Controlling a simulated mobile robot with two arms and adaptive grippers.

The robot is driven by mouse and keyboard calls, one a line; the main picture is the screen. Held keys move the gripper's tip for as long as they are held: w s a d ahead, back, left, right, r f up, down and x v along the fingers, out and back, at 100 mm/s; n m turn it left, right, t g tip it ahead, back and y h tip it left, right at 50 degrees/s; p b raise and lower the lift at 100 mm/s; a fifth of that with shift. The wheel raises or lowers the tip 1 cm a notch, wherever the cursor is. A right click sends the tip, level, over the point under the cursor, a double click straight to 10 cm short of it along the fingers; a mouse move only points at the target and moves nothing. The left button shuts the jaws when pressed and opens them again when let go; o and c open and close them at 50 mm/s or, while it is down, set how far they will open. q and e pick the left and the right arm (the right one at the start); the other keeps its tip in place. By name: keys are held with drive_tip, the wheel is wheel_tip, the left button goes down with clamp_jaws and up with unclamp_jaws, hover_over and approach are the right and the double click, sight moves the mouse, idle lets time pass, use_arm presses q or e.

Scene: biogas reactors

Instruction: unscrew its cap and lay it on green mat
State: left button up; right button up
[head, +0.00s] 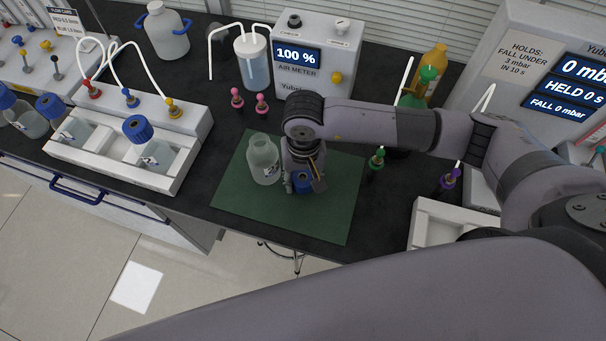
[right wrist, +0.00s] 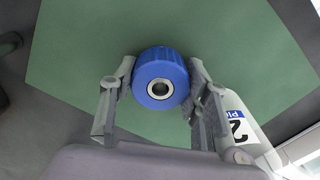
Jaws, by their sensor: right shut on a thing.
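My right gripper (head: 303,186) points down over the green mat (head: 335,215). It is shut on a blue cap (head: 302,181). In the right wrist view the cap (right wrist: 158,72) sits between the two fingers (right wrist: 160,80), with a metal-ringed hole in its middle. The cap is at or just above the mat (right wrist: 90,50); I cannot tell whether it touches. A translucent bottle (head: 263,160) stands upright and uncapped on the mat, just left of the gripper. Its label (right wrist: 236,126) shows a 2 in the right wrist view. My left gripper is not in view.
Pink-topped fittings (head: 262,104) stand behind the mat, and green (head: 376,160) and purple (head: 449,180) ones to its right. A white rack (head: 115,170) with blue-capped bottles is at left. The air meter (head: 318,50) stands behind. The mat's front part is clear.

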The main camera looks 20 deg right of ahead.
sight(303, 179)
drive_tip(key=shift+f+b, duration=0.2)
drive_tip(key=shift+b, duration=0.1)
drive_tip(key=o, duration=1.3)
drive_tip(key=shift+r, duration=0.15)
drive_tip(key=shift+r+p, duration=0.2)
drive_tip(key=shift+p, duration=0.2)
wheel_tip(303, 179, up, 12)
drive_tip(key=b, duration=0.2)
drive_tip(key=shift+f+b, duration=0.1)
drive_tip(key=shift+b, duration=0.2)
